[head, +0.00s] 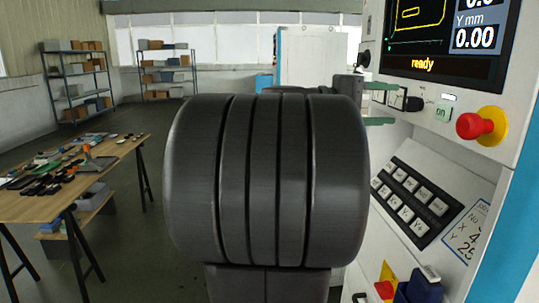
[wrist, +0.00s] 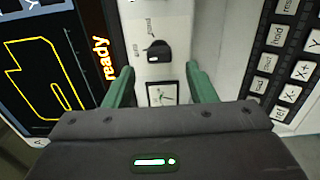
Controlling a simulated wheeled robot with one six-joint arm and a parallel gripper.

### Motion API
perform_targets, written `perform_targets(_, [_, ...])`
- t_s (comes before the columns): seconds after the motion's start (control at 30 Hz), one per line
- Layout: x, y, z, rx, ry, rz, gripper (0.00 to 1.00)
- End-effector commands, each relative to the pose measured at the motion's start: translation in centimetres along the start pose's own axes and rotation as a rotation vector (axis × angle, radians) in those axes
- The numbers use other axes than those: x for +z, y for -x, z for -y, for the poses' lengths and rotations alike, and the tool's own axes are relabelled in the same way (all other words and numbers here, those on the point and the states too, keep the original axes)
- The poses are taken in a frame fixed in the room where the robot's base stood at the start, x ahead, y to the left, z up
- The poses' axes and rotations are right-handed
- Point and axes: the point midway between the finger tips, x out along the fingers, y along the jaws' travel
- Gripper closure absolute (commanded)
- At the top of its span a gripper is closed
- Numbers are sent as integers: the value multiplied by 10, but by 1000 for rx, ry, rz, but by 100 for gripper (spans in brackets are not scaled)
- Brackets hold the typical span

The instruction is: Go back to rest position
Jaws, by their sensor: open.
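My gripper (head: 390,106) is open, with its green fingers facing the machine's control panel (head: 428,120). In the wrist view my gripper (wrist: 160,68) has its two fingers well apart with nothing held between them. A black rotary knob (wrist: 158,50) shows beyond the fingertips, and a small labelled plate (wrist: 162,94) shows between the fingers. I cannot tell whether a fingertip touches the panel. My dark arm link fills the middle of the head view and hides what lies behind it.
The panel carries a screen (head: 440,35) reading "ready", a lit "on" button (head: 443,113), a red emergency stop (head: 482,126) and a black keypad (head: 413,196). A wooden table (head: 60,205) with tools stands left. Shelves (head: 78,82) stand behind. Floor between is clear.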

Motion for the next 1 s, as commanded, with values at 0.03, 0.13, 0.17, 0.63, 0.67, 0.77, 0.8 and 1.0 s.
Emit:
perform_targets(0.03, [1,-8,-1,0,1,4,49])
perform_targets(0.13, [0,-22,-1,0,1,3,49])
perform_targets(0.17, [1,-25,-1,0,1,4,49])
perform_targets(0.63, [0,-45,0,1,-1,0,49])
perform_targets(0.67, [0,-45,0,1,-1,0,49])
perform_targets(0.77, [0,-44,0,1,-1,0,49])
perform_targets(0.8, [0,-44,0,1,-1,0,49])
perform_targets(1.0, [-1,-34,0,1,-1,-2,49])
